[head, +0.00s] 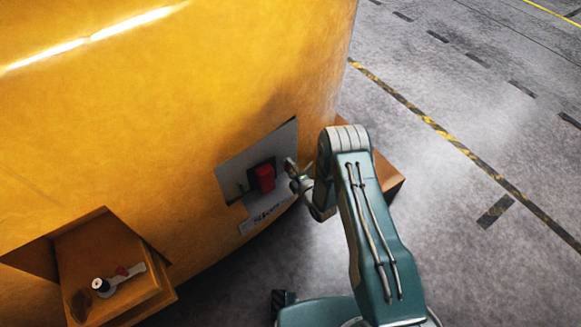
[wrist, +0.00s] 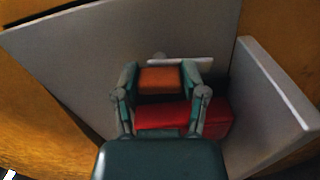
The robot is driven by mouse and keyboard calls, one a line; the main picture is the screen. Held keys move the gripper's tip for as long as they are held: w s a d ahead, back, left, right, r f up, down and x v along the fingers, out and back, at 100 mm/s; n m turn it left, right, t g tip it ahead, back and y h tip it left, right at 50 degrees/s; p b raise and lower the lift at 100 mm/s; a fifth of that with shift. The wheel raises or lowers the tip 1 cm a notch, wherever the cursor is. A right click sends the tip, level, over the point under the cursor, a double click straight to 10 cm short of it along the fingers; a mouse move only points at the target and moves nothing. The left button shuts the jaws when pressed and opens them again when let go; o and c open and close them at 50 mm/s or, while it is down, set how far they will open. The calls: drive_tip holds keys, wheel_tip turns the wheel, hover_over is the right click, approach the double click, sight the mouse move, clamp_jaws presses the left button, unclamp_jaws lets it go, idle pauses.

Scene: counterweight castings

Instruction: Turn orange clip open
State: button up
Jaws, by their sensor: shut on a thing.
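The orange clip (wrist: 160,79) sits between the two fingers of my gripper (wrist: 161,74) in the wrist view, and the fingers are shut on it. A red block (wrist: 165,117) lies just below it, partly hidden by the finger links. In the head view the red block (head: 265,178) stands out from a grey panel (head: 233,162) on the yellow casting. My gripper (head: 291,174) is there at the panel's right side. The clip cannot be made out in the head view.
The large yellow casting (head: 190,110) fills the left. An open ledge (head: 85,250) at lower left holds a few small items. A grey plate (wrist: 262,105) stands out close to the right of my gripper. A brown box (head: 386,178) is behind my arm. Grey floor lies clear at right.

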drive_tip(key=shift+a+r+n, duration=0.15)
drive_tip(key=shift+a+n, duration=0.15)
drive_tip(key=shift+n, duration=0.5)
drive_tip(key=o, duration=1.1)
drive_tip(key=shift+a, duration=0.1)
drive_tip(key=shift+c, duration=0.2)
drive_tip(key=shift+o, duration=0.3)
drive_tip(key=shift+a, duration=0.15)
drive_tip(key=shift+f, duration=0.2)
drive_tip(key=shift+s+d, duration=0.25)
drive_tip(key=shift+d, duration=0.3)
drive_tip(key=v, duration=1.1)
drive_tip(key=shift+a, duration=0.2)
